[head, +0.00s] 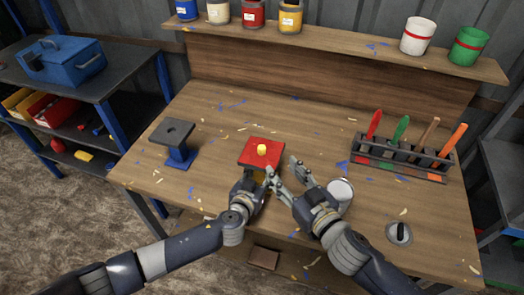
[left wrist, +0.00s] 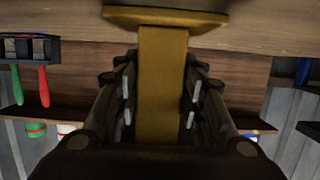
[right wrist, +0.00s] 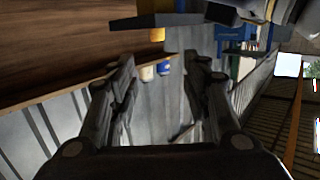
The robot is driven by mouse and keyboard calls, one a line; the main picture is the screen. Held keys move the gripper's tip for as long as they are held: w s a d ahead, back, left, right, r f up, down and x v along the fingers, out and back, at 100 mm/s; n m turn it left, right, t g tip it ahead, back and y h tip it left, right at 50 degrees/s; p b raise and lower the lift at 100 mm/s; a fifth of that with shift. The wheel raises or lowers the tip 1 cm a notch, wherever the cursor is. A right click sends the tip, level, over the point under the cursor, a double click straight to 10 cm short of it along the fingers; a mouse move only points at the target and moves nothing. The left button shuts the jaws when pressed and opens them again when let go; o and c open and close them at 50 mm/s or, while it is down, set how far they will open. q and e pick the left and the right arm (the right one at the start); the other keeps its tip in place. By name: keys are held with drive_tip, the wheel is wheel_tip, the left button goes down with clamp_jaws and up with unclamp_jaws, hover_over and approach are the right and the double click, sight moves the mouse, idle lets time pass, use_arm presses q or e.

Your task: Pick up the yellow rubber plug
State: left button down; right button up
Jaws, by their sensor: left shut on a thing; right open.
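The small yellow rubber plug (head: 262,149) stands upright on the red square top (head: 250,158) of a stand on the workbench. In the right wrist view the yellow plug (right wrist: 157,35) shows near the top. My left gripper (head: 257,181) is below the red top. In the left wrist view its fingers are closed around the yellow stem (left wrist: 163,85) of the stand, with the wide yellow foot (left wrist: 165,17) above. My right gripper (head: 281,168) is open and empty, just right of and in front of the red top, apart from the plug.
A blue stand with a dark top (head: 174,133) is at left. A white can (head: 341,191) is close to my right wrist. A tool rack (head: 400,158) and a dark round item (head: 399,233) are at right. Several cans line the shelf (head: 345,50). The bench behind the plug is clear apart from scraps.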

sight(264, 150)
drive_tip(key=x, duration=0.6)
drive_tip(key=shift+w+f, duration=0.4)
drive_tip(key=x, duration=0.4)
drive_tip(key=shift+w+a+f, duration=0.15)
drive_tip(key=shift+w+f, duration=0.15)
drive_tip(key=shift+f, duration=0.1)
